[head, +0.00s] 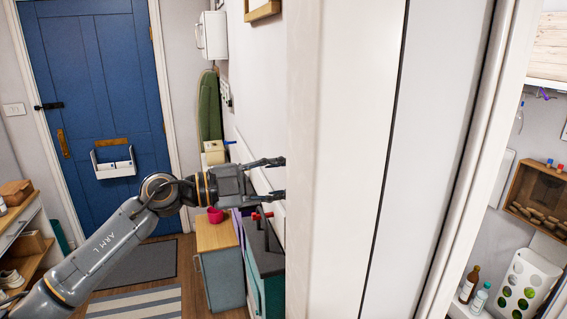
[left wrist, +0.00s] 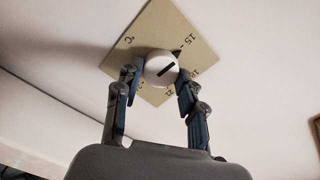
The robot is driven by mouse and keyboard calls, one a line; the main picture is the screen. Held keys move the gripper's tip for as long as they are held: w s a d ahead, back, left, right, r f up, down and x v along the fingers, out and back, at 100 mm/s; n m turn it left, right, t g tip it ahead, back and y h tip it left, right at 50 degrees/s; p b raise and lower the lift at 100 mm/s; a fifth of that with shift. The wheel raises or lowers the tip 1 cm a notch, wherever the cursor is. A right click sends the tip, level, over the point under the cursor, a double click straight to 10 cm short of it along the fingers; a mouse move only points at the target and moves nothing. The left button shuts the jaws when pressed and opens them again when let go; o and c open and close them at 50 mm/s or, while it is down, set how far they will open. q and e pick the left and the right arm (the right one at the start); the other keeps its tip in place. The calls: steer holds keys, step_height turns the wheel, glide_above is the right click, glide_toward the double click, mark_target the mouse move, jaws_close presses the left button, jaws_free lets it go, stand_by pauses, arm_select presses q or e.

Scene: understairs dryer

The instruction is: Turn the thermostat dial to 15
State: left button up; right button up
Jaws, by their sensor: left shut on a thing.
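The thermostat dial is a white round knob (left wrist: 161,69) with a black pointer line, on a beige square plate (left wrist: 150,33) fixed to the white wall. The plate is printed with "15", "21" and "°C"; other numbers are partly covered or too small to read. The pointer line slants to the upper right, its end between the "15" mark and the number below it. My left gripper (left wrist: 159,77) is shut on the knob, one finger on each side. In the head view my left gripper (head: 279,177) reaches right, its tips at the white wall edge, which hides the dial. My right gripper is not in view.
A white wall edge (head: 345,170) stands close to the right of my left gripper. Below are a wooden-topped cabinet (head: 218,233) and a dark-topped teal unit (head: 262,250). A blue door (head: 90,80) is behind; the floor before it is open.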

arm_select(q)
steer(key=shift+r+n+p, duration=0.2)
steer(key=shift+n+p, duration=0.2)
steer(key=shift+f, duration=0.1)
steer(key=o, duration=1.2)
steer(key=shift+w+f, duration=0.1)
steer(key=shift+a, duration=0.1)
steer(key=v, duration=1.2)
